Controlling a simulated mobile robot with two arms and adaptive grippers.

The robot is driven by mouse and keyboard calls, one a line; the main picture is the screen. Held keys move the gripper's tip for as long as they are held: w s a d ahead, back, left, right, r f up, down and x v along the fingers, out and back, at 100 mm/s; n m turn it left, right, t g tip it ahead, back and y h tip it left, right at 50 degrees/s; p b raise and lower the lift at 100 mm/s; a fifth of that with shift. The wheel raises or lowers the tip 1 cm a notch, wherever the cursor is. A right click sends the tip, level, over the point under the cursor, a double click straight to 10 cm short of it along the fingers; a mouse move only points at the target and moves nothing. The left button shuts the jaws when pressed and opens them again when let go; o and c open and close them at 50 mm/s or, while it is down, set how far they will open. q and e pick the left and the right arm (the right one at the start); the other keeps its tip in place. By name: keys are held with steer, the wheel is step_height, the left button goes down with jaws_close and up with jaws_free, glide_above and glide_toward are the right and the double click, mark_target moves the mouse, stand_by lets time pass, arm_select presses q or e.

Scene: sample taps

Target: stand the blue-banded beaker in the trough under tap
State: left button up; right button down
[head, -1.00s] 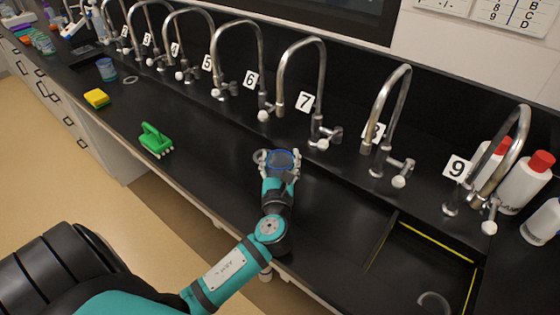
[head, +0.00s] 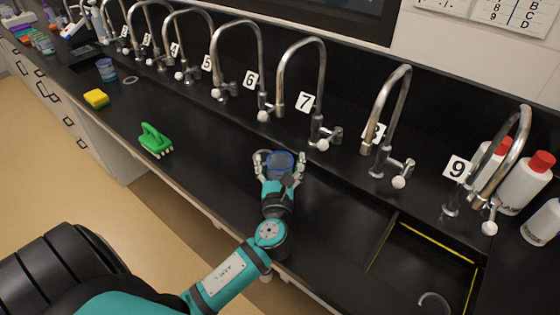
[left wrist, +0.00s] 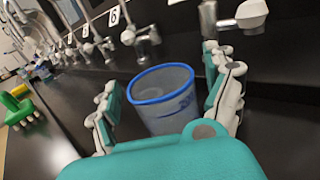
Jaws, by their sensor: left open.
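The blue-rimmed clear beaker (head: 281,160) stands upright on the black surface, below the spout of tap 7 (head: 322,95) in the picture. It also shows in the left wrist view (left wrist: 165,100), with its blue rim up and looking empty. My left gripper (head: 279,163) is open, with its fingers on either side of the beaker. In the left wrist view gaps show between the fingers and the beaker wall. The beaker's base is partly hidden by my gripper. I cannot make out the trough's edges around it. My right gripper is not in view.
A row of numbered taps runs along the back. A yellow-edged basin (head: 430,262) and red-capped bottles (head: 527,184) are at the right.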

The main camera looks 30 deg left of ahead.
arm_select(q)
steer(key=b+v, duration=0.1)
steer(key=v, duration=0.9)
steer(key=shift+f, duration=0.1)
steer(key=shift+s+d+b, duration=0.3)
steer(key=shift+s, duration=0.3)
